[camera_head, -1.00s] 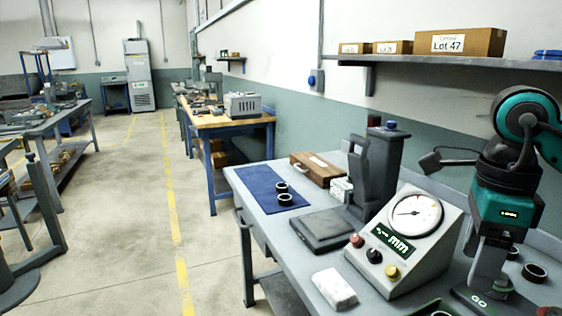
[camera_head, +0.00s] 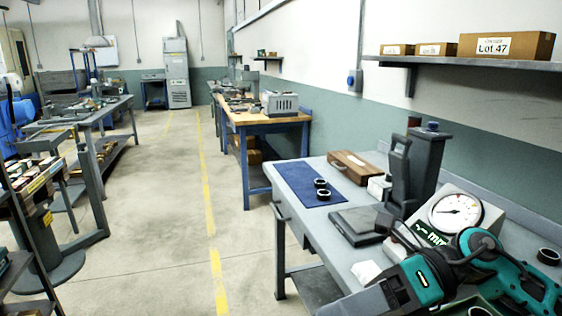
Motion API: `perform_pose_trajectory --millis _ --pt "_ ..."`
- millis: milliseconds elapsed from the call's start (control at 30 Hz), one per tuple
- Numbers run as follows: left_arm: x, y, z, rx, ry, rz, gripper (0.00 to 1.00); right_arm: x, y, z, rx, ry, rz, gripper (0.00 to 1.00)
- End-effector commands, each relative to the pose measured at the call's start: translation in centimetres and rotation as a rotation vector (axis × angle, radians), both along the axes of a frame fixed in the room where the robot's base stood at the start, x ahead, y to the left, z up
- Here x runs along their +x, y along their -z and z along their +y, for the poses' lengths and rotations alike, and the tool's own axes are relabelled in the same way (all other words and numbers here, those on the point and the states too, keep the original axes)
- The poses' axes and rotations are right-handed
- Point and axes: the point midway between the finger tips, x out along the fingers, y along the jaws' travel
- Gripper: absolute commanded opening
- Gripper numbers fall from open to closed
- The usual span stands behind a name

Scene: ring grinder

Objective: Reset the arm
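My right arm comes in at the lower right, low over the bench, with its teal and black links bent. Its gripper (camera_head: 372,298) shows only as a dark grey body pointing down and left; its fingers are not visible. My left gripper is out of view. Two dark rings (camera_head: 321,189) lie on the blue mat (camera_head: 296,178). Another ring (camera_head: 548,256) lies on the bench at the right. The dial gauge box (camera_head: 455,212) stands behind my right arm, its lower front partly hidden.
The grey bench (camera_head: 345,250) also holds a dark flat plate (camera_head: 358,225), a wooden case (camera_head: 354,166), a tall grey machine (camera_head: 425,165) and a white block (camera_head: 366,272). A shelf with boxes (camera_head: 505,46) hangs above. The floor (camera_head: 150,240) left of the bench is open.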

Motion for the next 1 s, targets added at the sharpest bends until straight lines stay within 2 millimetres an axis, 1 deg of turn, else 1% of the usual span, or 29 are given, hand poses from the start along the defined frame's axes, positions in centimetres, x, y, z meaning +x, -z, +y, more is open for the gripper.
perform_pose_trajectory --millis 33,100,167,267,300,367,400,467,500,567,600,667,700,767,800,867,900,933,967,1000 --pt "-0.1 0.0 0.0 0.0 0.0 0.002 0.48 0.2 -0.3 1.2 0.126 0.056 0.106 0.65" --pt "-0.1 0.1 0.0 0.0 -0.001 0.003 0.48 1.3 -0.9 2.0 0.29 0.157 0.254 0.65" --pt "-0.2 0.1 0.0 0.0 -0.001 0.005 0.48 2.6 -1.1 2.1 0.422 0.255 0.392 0.65" --pt "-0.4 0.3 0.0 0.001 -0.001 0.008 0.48 5.1 0.0 1.2 0.616 0.439 0.638 0.65" --pt "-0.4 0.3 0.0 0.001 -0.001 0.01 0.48 6.1 1.0 0.5 0.686 0.52 0.742 0.65" --pt "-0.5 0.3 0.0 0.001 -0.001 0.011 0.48 7.5 3.2 -0.8 0.778 0.648 0.902 0.65" --pt "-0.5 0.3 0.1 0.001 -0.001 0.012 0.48 8.2 5.1 -1.9 0.834 0.738 1.011 0.65" --pt "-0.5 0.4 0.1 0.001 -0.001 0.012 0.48 8.8 8.6 -3.5 0.908 0.877 1.181 0.65" --pt "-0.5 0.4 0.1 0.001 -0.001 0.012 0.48 8.8 11.2 -4.6 0.949 0.975 1.295 0.65" --pt "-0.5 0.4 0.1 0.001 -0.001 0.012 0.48 8.1 15.5 -6.2 0.998 1.122 1.465 0.65" --pt "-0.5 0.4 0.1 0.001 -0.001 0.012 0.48 7.3 18.2 -7.1 1.021 1.212 1.569 0.65" --pt "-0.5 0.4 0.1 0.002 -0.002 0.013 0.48 5.7 22.0 -8.3 1.043 1.338 1.71 0.65" --pt "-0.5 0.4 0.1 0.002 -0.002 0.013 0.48 4.3 24.4 -8.9 1.052 1.415 1.799 0.65" --pt "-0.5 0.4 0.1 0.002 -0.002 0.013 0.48 2.1 27.5 -9.6 1.057 1.523 1.92 0.65" --pt "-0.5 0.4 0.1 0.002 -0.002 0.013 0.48 0.5 29.5 -10.0 1.058 1.591 1.997 0.65" --pt "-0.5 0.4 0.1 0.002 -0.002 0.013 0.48 -1.9 31.9 -10.3 1.054 1.682 2.102 0.65" --pt "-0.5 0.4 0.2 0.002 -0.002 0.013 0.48 -3.6 33.3 -10.5 1.048 1.738 2.165 0.65" --pt "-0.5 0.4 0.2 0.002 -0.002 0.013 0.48 -4.7 34.3 -10.6 1.043 1.777 2.21 0.65" --pt "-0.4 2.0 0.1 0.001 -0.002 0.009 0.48 -4.1 35.6 -10.6 1.044 1.763 2.193 0.65" --pt "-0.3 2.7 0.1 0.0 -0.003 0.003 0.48 -3.9 36.4 -10.6 1.044 1.757 2.186 0.65"
